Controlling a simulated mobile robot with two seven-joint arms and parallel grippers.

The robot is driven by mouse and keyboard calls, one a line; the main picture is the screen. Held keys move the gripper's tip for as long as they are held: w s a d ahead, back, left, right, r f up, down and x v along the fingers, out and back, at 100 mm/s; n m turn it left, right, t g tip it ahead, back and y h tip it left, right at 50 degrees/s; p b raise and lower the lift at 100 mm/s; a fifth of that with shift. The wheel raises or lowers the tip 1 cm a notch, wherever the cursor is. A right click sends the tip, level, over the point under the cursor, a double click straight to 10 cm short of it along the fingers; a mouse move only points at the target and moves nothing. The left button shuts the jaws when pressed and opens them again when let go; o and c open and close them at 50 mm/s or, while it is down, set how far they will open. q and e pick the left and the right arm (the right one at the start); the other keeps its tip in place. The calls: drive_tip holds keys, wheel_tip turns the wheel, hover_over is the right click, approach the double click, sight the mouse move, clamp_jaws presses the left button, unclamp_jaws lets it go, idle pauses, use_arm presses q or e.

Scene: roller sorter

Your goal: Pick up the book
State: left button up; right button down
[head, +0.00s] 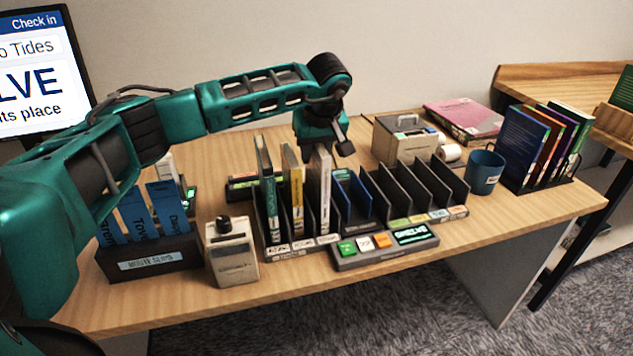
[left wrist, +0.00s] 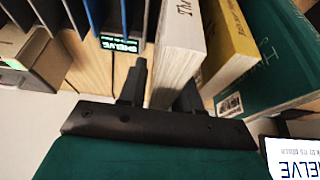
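Three books stand in the left slots of the black sorter rack (head: 290,252): a green one (head: 268,190), a yellow one (head: 293,190) and a white one (head: 323,195). My left gripper (head: 328,148) is at the top of the white book, pointing down. In the left wrist view, the fingers of the gripper (left wrist: 163,85) are apart, one on each side of the white book (left wrist: 180,45). A gap shows beside the left finger; contact at the other finger cannot be told. The yellow book (left wrist: 232,45) and green book (left wrist: 272,55) are just to the right. My right gripper is not in view.
Empty black slots (head: 415,185) continue to the right of the books. A button panel (head: 385,247) lies in front. A blue mug (head: 485,172) and more books (head: 525,145) stand right.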

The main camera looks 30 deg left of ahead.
use_arm(q)
clamp_jaws()
drive_tip(key=shift+r, duration=0.1)
idle(0.5)
